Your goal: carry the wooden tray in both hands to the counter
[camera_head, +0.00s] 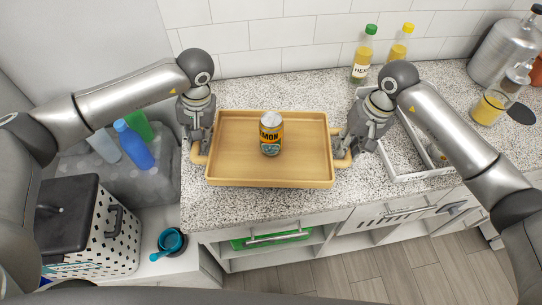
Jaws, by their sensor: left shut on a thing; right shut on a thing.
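The wooden tray (230,172) is in the middle of the head view, over the speckled counter (300,88). Its front edge reaches close to the counter's front edge. I cannot tell whether it rests on the counter or hangs just above it. A yellow and dark can (271,134) stands upright on the tray. My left gripper (199,150) is shut on the tray's left handle. My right gripper (343,150) is shut on the tray's right handle. The fingertips are partly hidden by the gripper bodies.
A white crate (420,174) stands right of my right gripper. Two bottles (363,55) stand at the back wall. A metal canister (507,48) and a jar (489,107) are at the far right. A grey bin with bottles (85,165) and a dotted white box (115,235) are at left.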

